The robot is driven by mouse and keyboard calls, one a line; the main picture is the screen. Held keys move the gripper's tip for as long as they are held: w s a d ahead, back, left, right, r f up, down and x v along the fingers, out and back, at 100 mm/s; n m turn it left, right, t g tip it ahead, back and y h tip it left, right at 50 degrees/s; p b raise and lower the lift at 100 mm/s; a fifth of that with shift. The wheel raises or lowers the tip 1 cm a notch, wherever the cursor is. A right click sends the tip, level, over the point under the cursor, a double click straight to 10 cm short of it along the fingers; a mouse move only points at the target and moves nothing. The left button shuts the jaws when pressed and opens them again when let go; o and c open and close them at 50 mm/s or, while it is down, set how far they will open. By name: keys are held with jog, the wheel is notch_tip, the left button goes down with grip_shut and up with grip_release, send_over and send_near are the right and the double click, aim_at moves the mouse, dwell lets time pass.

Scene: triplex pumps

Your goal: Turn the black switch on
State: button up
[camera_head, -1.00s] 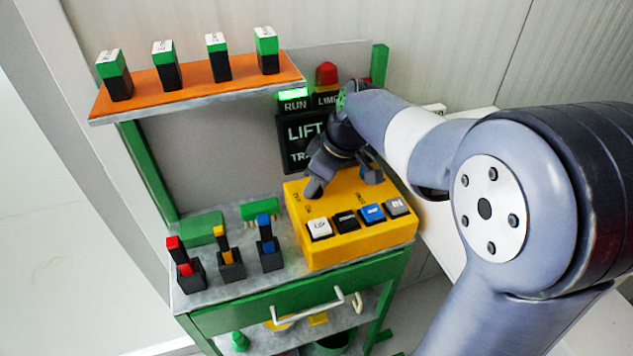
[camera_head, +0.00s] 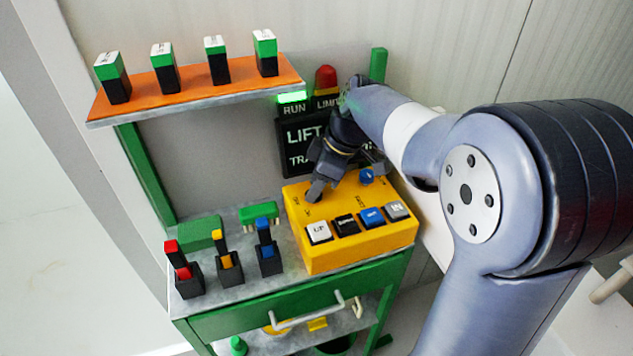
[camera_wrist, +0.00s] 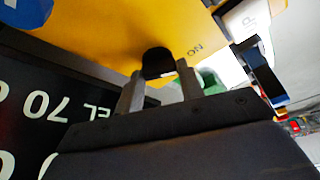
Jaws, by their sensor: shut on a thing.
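My gripper (camera_head: 315,189) points down at the back left of the yellow control box (camera_head: 345,252). In the wrist view, the black switch (camera_wrist: 157,62) is a rounded knob on the yellow face, between the two grey fingertips (camera_wrist: 158,90), which are shut on it. In the head view, the gripper mostly hides the black switch. A blue knob (camera_head: 367,176) stands on the box to the right of the gripper.
White, black, blue and grey buttons (camera_head: 371,217) line the box's front. Three lever switches (camera_head: 229,266) stand to the left. A dark sign (camera_head: 300,133) is behind the gripper, with a lit green RUN lamp (camera_head: 292,97). Green-and-black blocks stand on the orange shelf (camera_head: 195,93).

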jog(key=o, duration=1)
jog(key=shift+r, duration=0.1)
jog(key=v, duration=1)
jog(key=shift+d+r+p, duration=0.15)
jog(key=shift+r+p, duration=0.15)
jog(key=x, duration=1.1)
jog(key=shift+b, duration=0.3)
